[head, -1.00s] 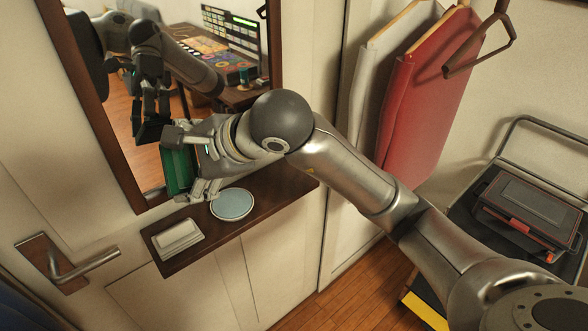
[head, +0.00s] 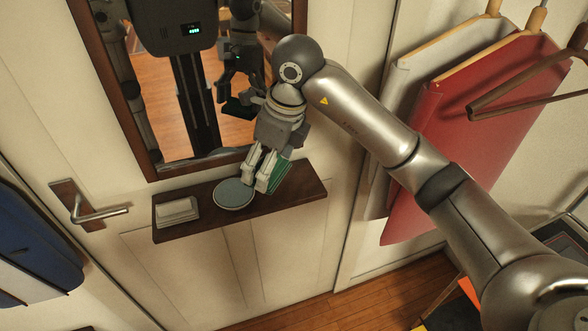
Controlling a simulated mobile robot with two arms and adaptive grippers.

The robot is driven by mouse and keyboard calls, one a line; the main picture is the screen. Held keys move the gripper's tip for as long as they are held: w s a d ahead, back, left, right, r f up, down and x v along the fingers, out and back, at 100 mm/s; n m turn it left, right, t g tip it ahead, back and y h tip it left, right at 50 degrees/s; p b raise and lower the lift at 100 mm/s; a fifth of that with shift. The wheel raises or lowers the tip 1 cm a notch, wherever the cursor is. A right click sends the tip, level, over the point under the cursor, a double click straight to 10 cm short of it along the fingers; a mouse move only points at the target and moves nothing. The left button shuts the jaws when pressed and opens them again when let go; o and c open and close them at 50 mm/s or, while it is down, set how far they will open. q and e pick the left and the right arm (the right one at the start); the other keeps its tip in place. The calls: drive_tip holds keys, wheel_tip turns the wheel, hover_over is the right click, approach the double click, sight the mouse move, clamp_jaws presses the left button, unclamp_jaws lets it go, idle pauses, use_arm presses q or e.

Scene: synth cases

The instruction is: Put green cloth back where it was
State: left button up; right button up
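The green cloth (head: 281,174) is folded and held at an angle by my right gripper (head: 262,185), over the right half of the dark wooden shelf (head: 304,186). The gripper points down with its fingers on the cloth, and they hide part of it. I cannot tell whether the cloth's lower edge touches the shelf. My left gripper is not directly in view.
A round pale blue plate (head: 233,194) lies on the shelf just left of the gripper, and folded white cloths (head: 177,212) lie at the left end. A mirror (head: 165,100) hangs above, reflecting me. A door handle (head: 95,214) is at left. Red (head: 440,150) and white garments hang at right.

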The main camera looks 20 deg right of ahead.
drive_tip(key=w+d, duration=0.1)
drive_tip(key=w+d+f+p, duration=0.1)
drive_tip(key=w+d+p, duration=0.1)
drive_tip(key=shift+d+f, duration=0.25)
drive_tip(key=shift+d, duration=0.1)
drive_tip(key=p, duration=0.2)
hover_over(290, 182)
drive_tip(key=s, duration=0.2)
drive_tip(key=x, duration=0.4)
drive_tip(key=shift+s+d+f, duration=0.25)
drive_tip(key=shift+s+d, duration=0.05)
drive_tip(key=shift+s, duration=0.05)
drive_tip(key=shift+w+d+f, duration=0.1)
drive_tip(key=shift+w+f, duration=0.15)
drive_tip(key=shift+f, duration=0.05)
drive_tip(key=shift+w+d+f, duration=0.1)
drive_tip(key=shift+d+f, duration=0.05)
drive_tip(key=shift+f, duration=0.05)
wheel_tip(290, 182, down, 3)
drive_tip(key=shift+w+d+r+p, duration=0.15)
drive_tip(key=shift+d+p, duration=0.05)
drive_tip(key=shift+p, duration=1)
drive_tip(key=shift+f, duration=0.35)
use_arm(q)
wheel_tip(290, 182, up, 8)
drive_tip(key=shift+d+f, duration=0.2)
drive_tip(key=shift+d, duration=0.1)
use_arm(e)
drive_tip(key=shift+f, duration=0.2)
